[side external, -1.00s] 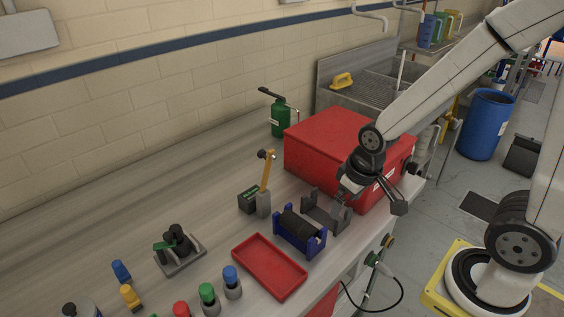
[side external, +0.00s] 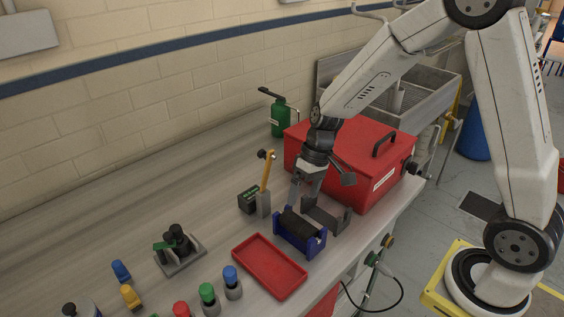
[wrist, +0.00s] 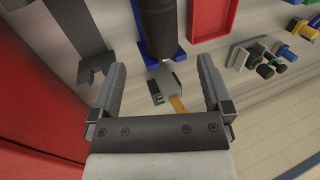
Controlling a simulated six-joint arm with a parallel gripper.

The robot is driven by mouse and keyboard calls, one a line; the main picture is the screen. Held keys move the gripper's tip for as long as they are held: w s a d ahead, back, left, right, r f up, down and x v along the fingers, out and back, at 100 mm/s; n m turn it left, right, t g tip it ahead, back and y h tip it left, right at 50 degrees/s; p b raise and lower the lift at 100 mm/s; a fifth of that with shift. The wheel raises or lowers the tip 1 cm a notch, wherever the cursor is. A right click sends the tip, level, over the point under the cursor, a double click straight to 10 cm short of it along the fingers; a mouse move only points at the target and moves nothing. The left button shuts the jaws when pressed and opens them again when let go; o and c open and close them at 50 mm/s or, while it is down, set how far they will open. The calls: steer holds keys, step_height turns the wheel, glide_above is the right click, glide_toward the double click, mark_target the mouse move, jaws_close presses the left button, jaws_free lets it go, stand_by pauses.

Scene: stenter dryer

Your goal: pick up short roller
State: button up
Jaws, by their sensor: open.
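The short roller, a dark cylinder (side external: 300,226), lies in a blue cradle (side external: 313,248) on the bench. In the wrist view the roller (wrist: 157,25) shows at the top, with part of the blue cradle (wrist: 138,35) beside it. My gripper (side external: 309,200) is above and just behind the roller in the side view, its fingers pointing down. In the wrist view my gripper (wrist: 160,75) is open and empty, and the roller lies ahead of the gap between the fingers. The far part of the roller is cut off by the top of the wrist view.
An empty grey cradle (side external: 328,216) stands right beside the blue one. A large red box (side external: 345,160) is close behind. A small holder with an orange-handled tool (side external: 265,185) stands at left. A red tray (side external: 268,267) lies in front, with several colored-cap bottles nearby.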

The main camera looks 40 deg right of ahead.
mark_target(297, 217)
steer(key=shift+x, duration=1.25)
steer(key=shift+x, duration=2.55)
jaws_close()
steer(key=shift+r, duration=0.15)
steer(key=shift+r, duration=4.9)
